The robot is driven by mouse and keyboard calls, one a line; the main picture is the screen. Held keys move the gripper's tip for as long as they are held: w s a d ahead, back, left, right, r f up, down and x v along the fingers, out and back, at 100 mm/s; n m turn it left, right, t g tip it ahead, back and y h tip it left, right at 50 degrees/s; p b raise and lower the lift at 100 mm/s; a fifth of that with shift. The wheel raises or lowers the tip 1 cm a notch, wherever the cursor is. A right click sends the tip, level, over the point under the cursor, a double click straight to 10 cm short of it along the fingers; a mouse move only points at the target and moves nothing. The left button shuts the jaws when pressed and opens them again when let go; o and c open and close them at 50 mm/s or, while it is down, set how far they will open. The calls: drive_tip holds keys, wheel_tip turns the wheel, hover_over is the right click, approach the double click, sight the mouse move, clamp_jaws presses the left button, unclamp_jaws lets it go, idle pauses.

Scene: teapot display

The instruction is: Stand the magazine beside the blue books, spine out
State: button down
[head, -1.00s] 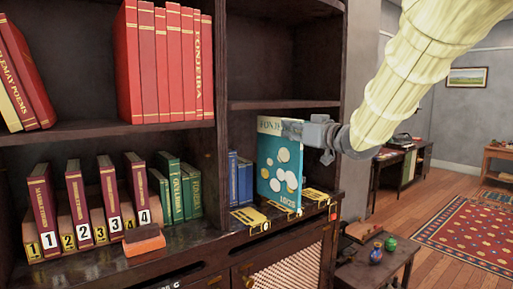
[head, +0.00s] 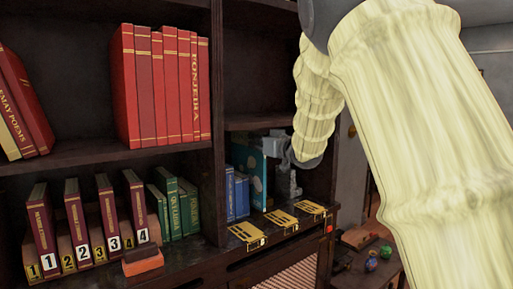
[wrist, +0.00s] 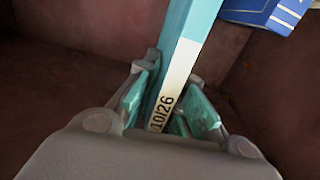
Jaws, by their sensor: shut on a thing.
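The teal magazine (head: 257,184) is upright inside the lower right shelf bay, just right of the blue books (head: 237,195). My gripper (head: 275,160) is shut on its spine edge and reaches in from the right. In the wrist view the white lower spine, marked 10/26, faces back toward my gripper (wrist: 172,85), between the two fingers. The magazine's teal part (wrist: 190,22) extends away from the fingers. A blue book (wrist: 262,10) shows at the top right there, apart from the magazine. Whether the magazine's bottom touches the shelf is hidden.
Several black-and-yellow plates (head: 282,219) lie along the bay's front ledge. A dark divider stands left of the blue books, with green books (head: 182,210) beyond. The bay's right side is empty. A small table with vases (head: 371,263) stands at lower right.

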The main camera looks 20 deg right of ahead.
sight(256, 151)
wheel_tip(256, 151, down, 3)
drive_tip(key=shift+w+f+p, duration=0.15)
drive_tip(key=shift+f+p, duration=0.05)
drive_tip(key=shift+p, duration=0.65)
drive_tip(key=shift+f, duration=0.15)
drive_tip(key=c, duration=1.5)
unclamp_jaws()
drive_tip(key=shift+a, duration=0.1)
